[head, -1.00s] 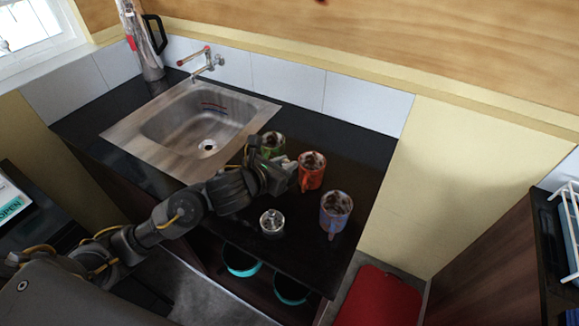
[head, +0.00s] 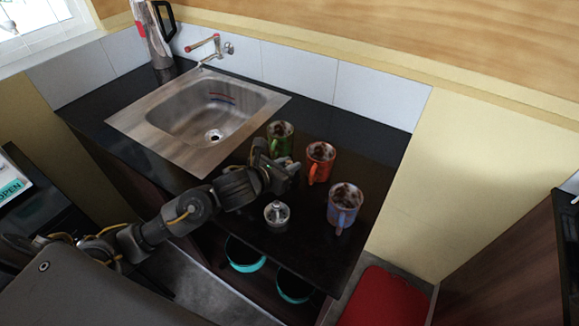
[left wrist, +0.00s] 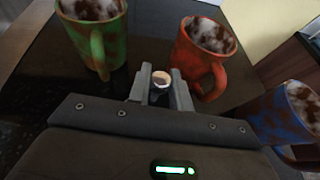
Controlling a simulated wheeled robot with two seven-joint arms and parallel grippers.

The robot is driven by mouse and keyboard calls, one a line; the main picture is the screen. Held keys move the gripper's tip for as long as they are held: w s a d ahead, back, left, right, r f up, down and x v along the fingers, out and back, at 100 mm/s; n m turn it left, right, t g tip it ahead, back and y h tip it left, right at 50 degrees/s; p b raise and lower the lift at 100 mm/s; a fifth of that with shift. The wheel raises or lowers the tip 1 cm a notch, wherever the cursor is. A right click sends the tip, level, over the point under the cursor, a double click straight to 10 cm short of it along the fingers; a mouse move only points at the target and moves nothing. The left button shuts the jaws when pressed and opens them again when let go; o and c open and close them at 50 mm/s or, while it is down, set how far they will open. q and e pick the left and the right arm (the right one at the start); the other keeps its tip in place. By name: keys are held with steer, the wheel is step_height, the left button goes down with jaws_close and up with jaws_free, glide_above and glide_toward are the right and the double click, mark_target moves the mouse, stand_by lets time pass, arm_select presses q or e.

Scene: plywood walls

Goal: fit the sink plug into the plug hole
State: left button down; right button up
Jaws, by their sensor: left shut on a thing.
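My left gripper (head: 292,168) is over the counter, beside the green mug (head: 280,139) and the orange mug (head: 319,162). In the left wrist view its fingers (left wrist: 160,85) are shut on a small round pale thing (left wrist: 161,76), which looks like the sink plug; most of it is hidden. The plug hole (head: 213,135) is a round drain in the floor of the steel sink (head: 160,141), left of the gripper and apart from it. No plug shows in the hole. My right gripper is not in view.
A blue mug (head: 344,206) and a silver knobbed object (head: 277,215) stand near the counter's front. A tap (head: 209,48) and a tall flask (head: 152,32) stand at the back. Turquoise bowls (head: 243,254) sit below the dark counter (head: 318,104).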

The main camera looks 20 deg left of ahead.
arm_select(q)
steer(key=shift+f, duration=0.15)
steer(key=c, duration=1.3)
jaws_free()
